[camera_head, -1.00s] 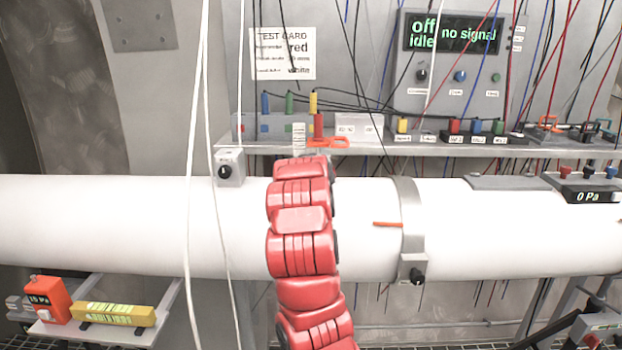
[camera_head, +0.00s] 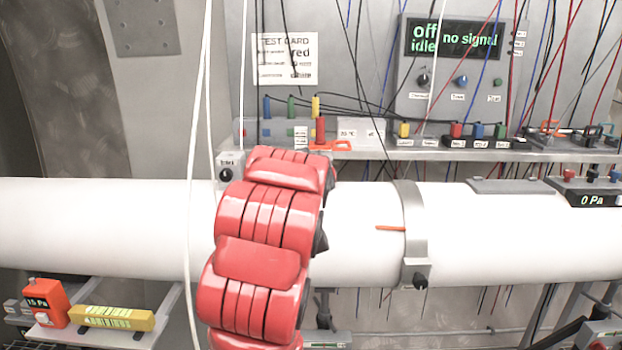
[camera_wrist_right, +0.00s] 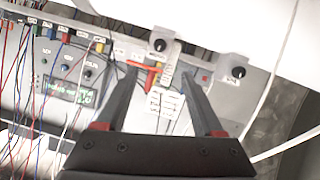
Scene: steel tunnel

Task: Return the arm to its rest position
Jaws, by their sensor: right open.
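My red arm (camera_head: 262,240) rises from the bottom of the head view in front of the white pipe. Its gripper is hidden behind its own links there. In the right wrist view my right gripper (camera_wrist_right: 162,82) is open, with two dark fingers apart and nothing held between them. Beyond the fingers are a red-orange part (camera_wrist_right: 150,72) and white labels (camera_wrist_right: 166,102) on the shelf. The red plug (camera_head: 320,130) stands upright on the shelf in the head view, beside an orange clip (camera_head: 334,146). My left gripper is not in view.
The white pipe (camera_head: 90,225) crosses the view, with a metal clamp (camera_head: 412,230). The shelf (camera_head: 430,153) above it carries coloured plugs and boxes. White cables (camera_head: 196,120) hang at left; many thin wires hang at right. A yellow level (camera_head: 112,317) lies lower left.

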